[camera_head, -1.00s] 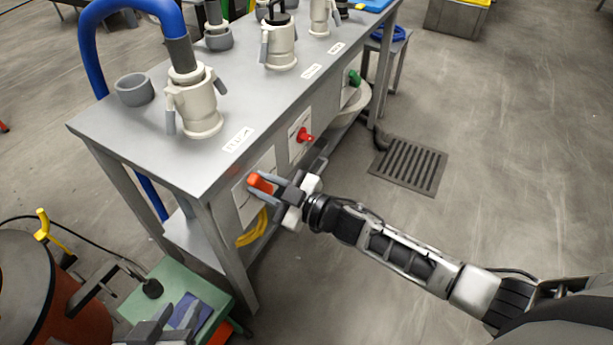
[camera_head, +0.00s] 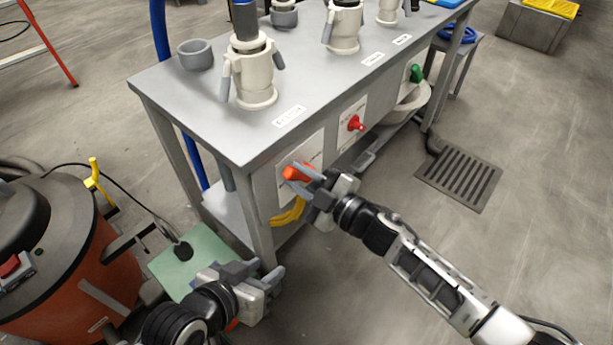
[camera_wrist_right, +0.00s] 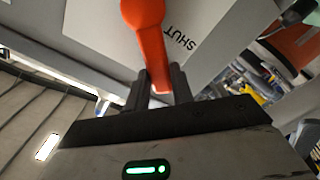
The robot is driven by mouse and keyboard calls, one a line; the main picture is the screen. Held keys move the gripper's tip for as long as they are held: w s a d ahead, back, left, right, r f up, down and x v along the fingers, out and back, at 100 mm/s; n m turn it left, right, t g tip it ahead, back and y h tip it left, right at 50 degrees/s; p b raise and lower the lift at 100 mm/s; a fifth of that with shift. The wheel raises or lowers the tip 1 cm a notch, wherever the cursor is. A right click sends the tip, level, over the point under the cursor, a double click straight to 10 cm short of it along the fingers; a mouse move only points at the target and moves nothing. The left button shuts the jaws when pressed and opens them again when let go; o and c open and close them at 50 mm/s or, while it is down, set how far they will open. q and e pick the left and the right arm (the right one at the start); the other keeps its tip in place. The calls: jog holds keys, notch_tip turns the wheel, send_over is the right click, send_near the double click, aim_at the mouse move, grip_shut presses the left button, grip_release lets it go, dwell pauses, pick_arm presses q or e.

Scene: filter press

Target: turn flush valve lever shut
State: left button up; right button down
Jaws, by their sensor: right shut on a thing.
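The orange flush valve lever (camera_head: 295,173) sits on a white panel (camera_head: 300,160) on the front of the grey bench. My right gripper (camera_head: 308,178) is shut on the lever's end. In the right wrist view the lever (camera_wrist_right: 145,30) runs down from the panel, its lower end between the two dark fingers (camera_wrist_right: 160,88). The word SHUT (camera_wrist_right: 180,37) is printed on the panel, to the right of the lever. My left gripper (camera_head: 268,277) is low in the head view, away from the lever and above the green surface; whether its fingers are apart is unclear.
A red knob (camera_head: 355,123) and a green handle (camera_head: 416,73) are farther along the bench front (camera_head: 240,161). Yellow loops (camera_head: 289,212) hang below the lever. An orange drum (camera_head: 75,250) stands at left.

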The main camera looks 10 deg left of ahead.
jog(key=shift+s+f, duration=0.1)
jog(key=c, duration=1.3)
grip_release()
pick_arm(q)
jog(key=shift+r, duration=0.15)
pick_arm(e)
jog(key=shift+o, duration=0.5)
pick_arm(q)
jog(key=shift+t, duration=0.5)
jog(key=r+p, duration=0.1)
jog(key=r, duration=0.1)
jog(key=a+r+p, duration=0.1)
jog(key=r, duration=0.1)
jog(key=shift+s, duration=0.2)
pick_arm(e)
jog(key=v, duration=1.6)
